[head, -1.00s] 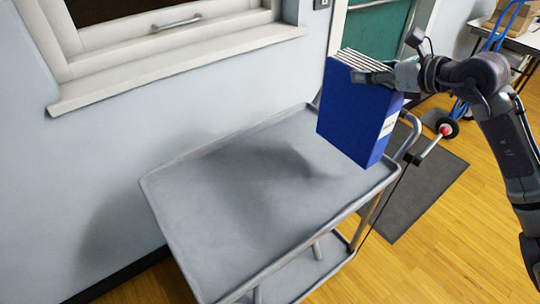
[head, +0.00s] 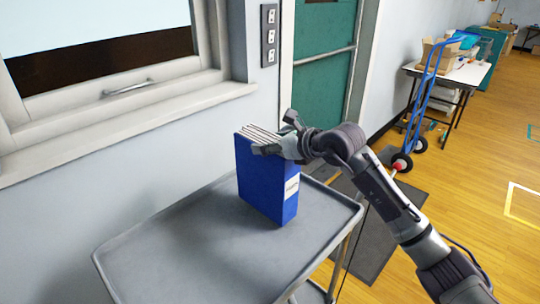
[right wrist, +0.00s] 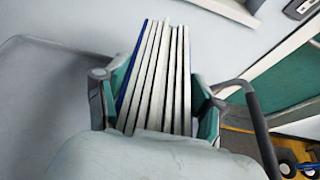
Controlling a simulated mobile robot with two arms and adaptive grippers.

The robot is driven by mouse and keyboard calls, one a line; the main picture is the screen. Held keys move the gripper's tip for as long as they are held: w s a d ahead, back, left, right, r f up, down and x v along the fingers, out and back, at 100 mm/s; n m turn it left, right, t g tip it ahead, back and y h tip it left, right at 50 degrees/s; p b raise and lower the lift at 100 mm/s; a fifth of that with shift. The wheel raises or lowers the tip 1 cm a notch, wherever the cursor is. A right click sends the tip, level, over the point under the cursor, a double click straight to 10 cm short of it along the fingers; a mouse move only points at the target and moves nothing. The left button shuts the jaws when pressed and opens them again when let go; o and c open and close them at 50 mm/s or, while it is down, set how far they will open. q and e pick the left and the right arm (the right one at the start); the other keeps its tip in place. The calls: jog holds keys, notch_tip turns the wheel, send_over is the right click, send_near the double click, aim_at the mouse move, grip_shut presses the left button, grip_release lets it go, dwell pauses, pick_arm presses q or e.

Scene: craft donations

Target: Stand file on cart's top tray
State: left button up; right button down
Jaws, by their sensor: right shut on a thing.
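The file (head: 262,185) is a blue binder with a white spine label and white sheets showing at its top. It is upright at the far right part of the cart's grey top tray (head: 150,262). Its bottom edge looks at or very close to the tray surface; I cannot tell whether it bears on it. My right gripper (head: 275,140) is shut on the file near its top edge. In the right wrist view the file's sheets (right wrist: 160,75) sit between the two fingers. My left gripper is not in view.
The wall and window sill (head: 130,125) run behind the cart. A blue hand truck (head: 425,95) stands right of the teal door (head: 325,60), near a table (head: 470,75) with boxes. A dark mat (head: 375,245) lies right of the cart. The tray's near part is bare.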

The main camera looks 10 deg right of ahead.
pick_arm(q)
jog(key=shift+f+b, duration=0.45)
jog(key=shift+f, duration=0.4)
pick_arm(e)
jog(key=shift+f, duration=1.3)
jog(key=shift+f, duration=0.1)
jog(key=shift+c, duration=0.7)
grip_release()
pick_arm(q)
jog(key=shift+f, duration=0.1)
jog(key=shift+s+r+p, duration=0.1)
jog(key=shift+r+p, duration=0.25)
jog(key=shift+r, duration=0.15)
pick_arm(e)
jog(key=v, duration=1.2)
jog(key=shift+a, duration=0.1)
